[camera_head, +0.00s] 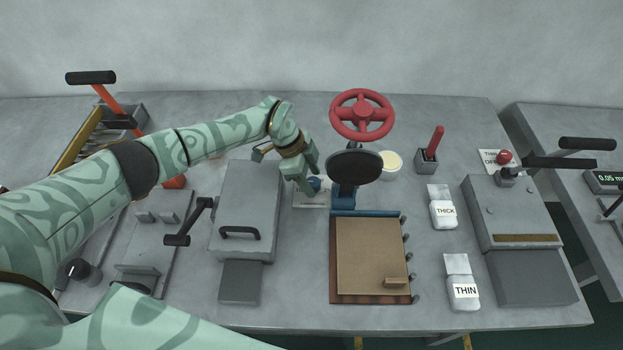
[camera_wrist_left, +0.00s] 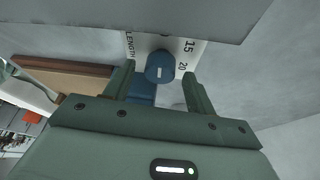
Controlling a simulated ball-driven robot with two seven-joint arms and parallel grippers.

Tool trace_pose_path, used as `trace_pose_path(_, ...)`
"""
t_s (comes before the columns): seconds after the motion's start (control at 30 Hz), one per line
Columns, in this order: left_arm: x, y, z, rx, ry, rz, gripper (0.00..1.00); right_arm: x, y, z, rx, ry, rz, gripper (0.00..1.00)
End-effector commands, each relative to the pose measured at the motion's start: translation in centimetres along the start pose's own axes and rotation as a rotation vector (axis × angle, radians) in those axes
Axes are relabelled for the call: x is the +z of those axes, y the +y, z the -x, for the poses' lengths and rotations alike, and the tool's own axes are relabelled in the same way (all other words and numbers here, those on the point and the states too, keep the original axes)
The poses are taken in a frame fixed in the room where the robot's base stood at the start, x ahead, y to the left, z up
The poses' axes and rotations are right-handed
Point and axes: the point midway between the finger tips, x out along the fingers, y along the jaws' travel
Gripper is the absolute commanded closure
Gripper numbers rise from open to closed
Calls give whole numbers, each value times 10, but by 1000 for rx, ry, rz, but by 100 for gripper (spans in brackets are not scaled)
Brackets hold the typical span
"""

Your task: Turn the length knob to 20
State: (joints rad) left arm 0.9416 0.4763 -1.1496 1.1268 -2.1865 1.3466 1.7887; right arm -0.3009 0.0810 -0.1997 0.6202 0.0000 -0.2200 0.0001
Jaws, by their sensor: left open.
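The length knob (camera_wrist_left: 160,67) is a blue round knob with a short white mark. It sits on a white dial plate (camera_wrist_left: 146,43) printed LENGTH, 15 and 20. I cannot tell which number the mark points to. In the head view the knob (camera_head: 314,184) is small and partly hidden by my gripper, left of the blue stand. My left gripper (camera_head: 304,187) is open above the dial. In the left wrist view its fingers (camera_wrist_left: 159,70) stand on either side of the knob, with gaps visible. My right gripper is not in view.
A grey box with a handle (camera_head: 248,205) stands left of the dial. A black disc (camera_head: 354,166) and red wheel (camera_head: 362,114) rise close on the right. A brown board (camera_head: 371,255) lies in front.

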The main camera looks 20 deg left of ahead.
Motion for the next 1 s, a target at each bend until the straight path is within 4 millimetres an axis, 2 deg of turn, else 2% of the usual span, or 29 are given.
trace_pose_path(0.3, 0, 0, -4, 0, 0, 0, 44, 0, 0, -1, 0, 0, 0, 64)
trace_pose_path(0.33, 0, 0, -4, 0, 0, 0, 47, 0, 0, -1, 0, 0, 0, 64)
trace_pose_path(0.4, 0, 0, -4, 0, 0, 0, 67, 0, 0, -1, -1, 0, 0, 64)
trace_pose_path(0.5, 0, 0, -4, 0, 0, 0, 89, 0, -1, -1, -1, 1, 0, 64)
trace_pose_path(0.77, 0, -1, -4, 5, 0, -12, 89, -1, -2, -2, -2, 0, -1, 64)
trace_pose_path(1.0, 0, -2, -4, 42, -3, -102, 89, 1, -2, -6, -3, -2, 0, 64)
